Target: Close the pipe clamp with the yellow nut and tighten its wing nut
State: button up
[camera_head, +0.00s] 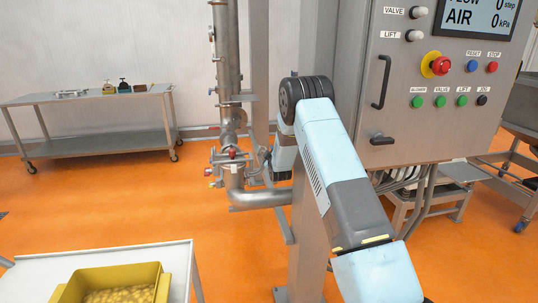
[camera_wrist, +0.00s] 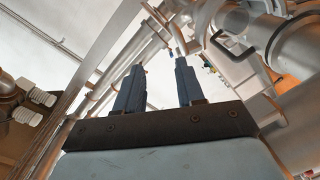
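A vertical steel pipe (camera_head: 228,60) stands left of my arm in the head view and bends right at its bottom elbow (camera_head: 240,198). A pipe clamp (camera_head: 231,158) with a small red part sits around it just above the elbow. Small red and yellow parts (camera_head: 212,179) show left of the clamp; I cannot tell which is the yellow nut. My gripper is mostly hidden behind my arm in the head view, near the right side of the clamp. In the wrist view, my gripper (camera_wrist: 158,68) has its two dark fingers apart with nothing between them. Steel fittings (camera_wrist: 292,45) fill the right side there.
A control cabinet (camera_head: 425,135) with buttons stands close right of my arm. A metal cart (camera_head: 85,98) stands at the back left. A yellow bin (camera_head: 112,277) sits on a white table (camera_head: 183,258) in front. Orange floor lies clear between them.

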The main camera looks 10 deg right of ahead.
jog(key=shift+n+t, duration=0.4)
jog(key=shift+w+d+f, duration=0.1)
jog(key=shift+w+f, duration=0.6)
jog(key=shift+w, duration=0.65)
jog(key=shift+w+a+f, duration=0.1)
jog(key=shift+w+f, duration=0.6)
jog(key=shift+w, duration=0.65)
jog(key=shift+w+d+f, duration=0.1)
jog(key=shift+w+f, duration=0.6)
jog(key=shift+w, duration=0.65)
grip_shut()
